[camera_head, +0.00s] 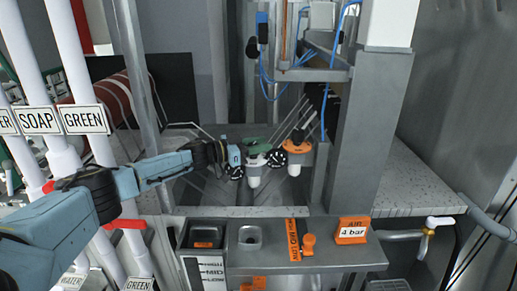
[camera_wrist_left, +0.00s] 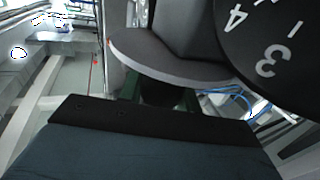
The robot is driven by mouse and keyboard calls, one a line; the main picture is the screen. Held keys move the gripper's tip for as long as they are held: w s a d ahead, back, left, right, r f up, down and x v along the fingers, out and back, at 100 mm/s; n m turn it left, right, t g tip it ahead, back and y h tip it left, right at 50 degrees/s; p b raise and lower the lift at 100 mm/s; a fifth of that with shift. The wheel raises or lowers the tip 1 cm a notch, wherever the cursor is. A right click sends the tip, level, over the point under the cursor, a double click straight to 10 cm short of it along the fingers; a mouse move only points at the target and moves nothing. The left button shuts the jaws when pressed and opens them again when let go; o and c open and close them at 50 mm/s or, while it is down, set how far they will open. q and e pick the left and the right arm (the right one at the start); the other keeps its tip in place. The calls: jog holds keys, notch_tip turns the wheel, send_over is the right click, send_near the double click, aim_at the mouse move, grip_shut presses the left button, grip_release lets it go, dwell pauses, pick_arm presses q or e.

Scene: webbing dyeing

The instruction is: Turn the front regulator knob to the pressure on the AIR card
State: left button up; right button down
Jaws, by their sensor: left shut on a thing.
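The AIR card (camera_head: 352,230) is orange with a white strip reading "4 bar", on the front ledge at right. A regulator with a green top and white bowl (camera_head: 254,177) stands mid-view. An orange-topped regulator (camera_head: 296,152) is to its right. Small black dials sit beside them. My left gripper (camera_head: 238,157) reaches in from the left to the green-topped regulator and is shut on its knob; the knob is mostly hidden. In the left wrist view a round black face (camera_wrist_left: 275,40) shows white numerals 3 and 4; its pointer reading cannot be told. My right gripper is not visible.
An orange lever (camera_head: 309,243) and an orange card stand on the front ledge, beside a small metal well (camera_head: 250,237). A grey post (camera_head: 362,130) rises at right. White pipes labelled SOAP and GREEN stand at left. Blue hoses hang above the regulators.

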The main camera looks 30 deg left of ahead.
pick_arm(q)
jog(key=shift+d+m+g+h+b, duration=0.1)
jog(key=shift+m+g+h+b, duration=0.4)
jog(key=shift+h, duration=0.1)
jog(key=o, duration=1)
jog(key=shift+s, duration=0.1)
jog(key=b+v, duration=0.1)
jog(key=v, duration=0.6)
jog(key=shift+s, duration=0.1)
